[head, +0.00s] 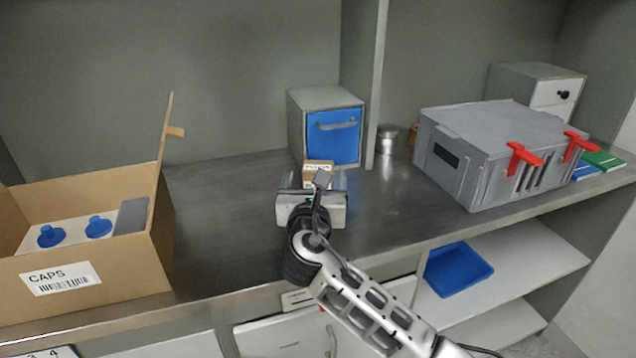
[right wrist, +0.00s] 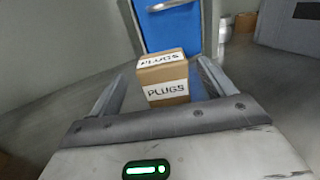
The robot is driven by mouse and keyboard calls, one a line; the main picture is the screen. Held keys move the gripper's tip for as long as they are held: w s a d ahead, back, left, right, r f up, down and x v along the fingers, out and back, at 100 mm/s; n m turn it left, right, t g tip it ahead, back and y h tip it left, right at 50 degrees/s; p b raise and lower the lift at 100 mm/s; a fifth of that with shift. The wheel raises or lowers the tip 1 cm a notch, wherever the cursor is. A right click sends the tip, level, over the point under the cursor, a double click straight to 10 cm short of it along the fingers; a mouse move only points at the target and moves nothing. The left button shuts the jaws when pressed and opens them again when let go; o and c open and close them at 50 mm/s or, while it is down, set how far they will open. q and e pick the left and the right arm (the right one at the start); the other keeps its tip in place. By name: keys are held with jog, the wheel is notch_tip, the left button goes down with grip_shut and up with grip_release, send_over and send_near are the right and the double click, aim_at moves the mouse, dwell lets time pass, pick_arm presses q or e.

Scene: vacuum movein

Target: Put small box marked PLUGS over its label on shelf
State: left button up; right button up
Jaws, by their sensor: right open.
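The small brown box marked PLUGS (right wrist: 163,80) stands upright on the metal worktop, in front of a blue-fronted cabinet. It has white labels on its top and front. In the head view the box (head: 318,170) shows just beyond my right gripper, which hides its lower part. In the head view the right gripper (head: 315,185) reaches in from the lower right. A small white label (head: 296,299) is on the shelf front below; its text is unreadable. My left gripper is not in view.
An open carton marked CAPS (head: 120,275) stands at left. The grey cabinet with a blue front (head: 333,136) is behind the box. A grey case with red latches (head: 480,165) and a metal cup (head: 386,140) are at right. A blue tray (head: 458,268) lies on a lower shelf.

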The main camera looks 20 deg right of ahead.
jog(key=shift+x, duration=2.75)
jog(key=shift+d, duration=0.1)
jog(key=c, duration=1.3)
